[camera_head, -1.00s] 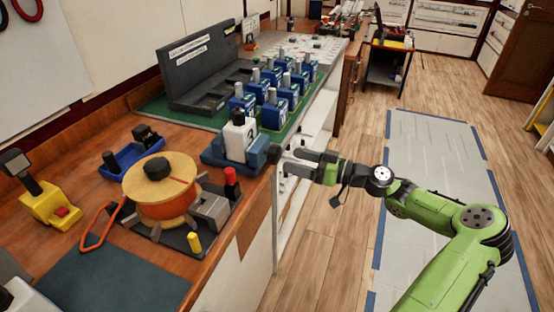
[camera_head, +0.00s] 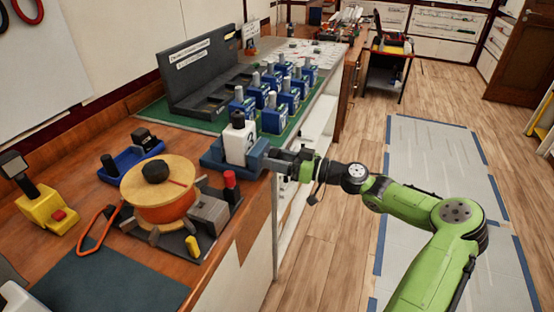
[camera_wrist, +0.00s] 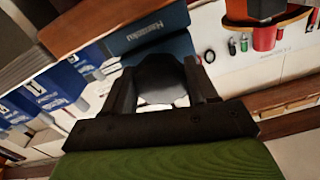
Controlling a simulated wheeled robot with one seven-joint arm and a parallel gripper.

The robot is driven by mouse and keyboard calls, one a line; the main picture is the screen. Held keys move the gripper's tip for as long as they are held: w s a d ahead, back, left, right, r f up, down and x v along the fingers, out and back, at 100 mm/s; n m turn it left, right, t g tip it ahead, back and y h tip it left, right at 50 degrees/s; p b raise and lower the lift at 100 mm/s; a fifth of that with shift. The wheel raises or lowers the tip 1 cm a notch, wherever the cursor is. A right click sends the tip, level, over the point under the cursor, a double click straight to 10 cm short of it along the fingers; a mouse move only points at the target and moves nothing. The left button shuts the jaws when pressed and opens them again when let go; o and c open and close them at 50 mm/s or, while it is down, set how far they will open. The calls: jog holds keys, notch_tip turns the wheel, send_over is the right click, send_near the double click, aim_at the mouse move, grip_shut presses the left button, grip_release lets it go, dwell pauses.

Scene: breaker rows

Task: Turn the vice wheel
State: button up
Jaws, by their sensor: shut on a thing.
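The blue vice (camera_head: 214,157) stands at the front edge of the wooden bench, with a white numbered block (camera_head: 239,141) upright in it. Its dark round wheel (camera_wrist: 160,78) sits between the fingers in the wrist view, with the blue vice body (camera_wrist: 150,30) behind it. My gripper (camera_head: 270,163) reaches in from the right at the vice's front. In the wrist view my gripper (camera_wrist: 158,74) is shut on the wheel, a finger on each side. In the head view the fingers hide the wheel.
Several blue breaker blocks (camera_head: 272,118) stand on a green mat behind the vice. A round wooden-topped spool (camera_head: 160,200), a red-topped post (camera_head: 230,181) and a yellow piece (camera_head: 192,246) are nearby at left. The floor (camera_head: 320,240) right of the bench is open.

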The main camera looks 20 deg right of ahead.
jog(key=shift+p, duration=0.3)
jog(key=m+p, duration=0.3)
jog(key=shift+r+m, duration=0.1)
jog(key=shift+m, duration=0.2)
jog(key=m+p, duration=0.2)
jog(key=m, duration=0.1)
jog(key=shift+p, duration=0.4)
jog(key=shift+m+p, duration=0.3)
jog(key=shift+m, duration=0.3)
jog(key=shift+f, duration=0.2)
jog(key=o, duration=1)
jog(key=p+v, duration=0.1)
jog(key=v, duration=1.4)
jog(key=shift+s+d+r+p, duration=0.1)
jog(key=shift+s+d+p, duration=0.15)
jog(key=shift+s+p, duration=0.1)
